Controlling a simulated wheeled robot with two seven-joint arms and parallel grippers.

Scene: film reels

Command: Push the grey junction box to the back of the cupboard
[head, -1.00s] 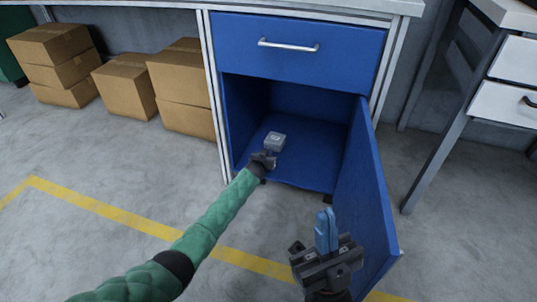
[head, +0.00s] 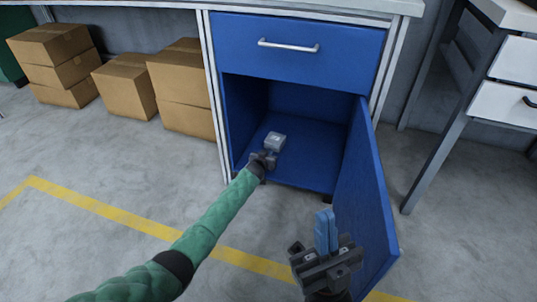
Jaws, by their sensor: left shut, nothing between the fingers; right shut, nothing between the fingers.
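The grey junction box (head: 275,140) sits on the floor of the blue cupboard (head: 305,165), between the front edge and the back wall, nearer the left wall. My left gripper (head: 268,155) is shut and empty, right at the box's near side; I cannot tell whether its tips touch the box. My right gripper (head: 325,222) is shut, its blue fingers pointing up, outside the cupboard and beside the open door (head: 366,200).
The door stands open on the right. A closed drawer (head: 298,50) with a metal handle is above the opening. Cardboard boxes (head: 180,90) stand left of the cupboard. A desk leg (head: 435,165) is at right. The cupboard floor behind the junction box is clear.

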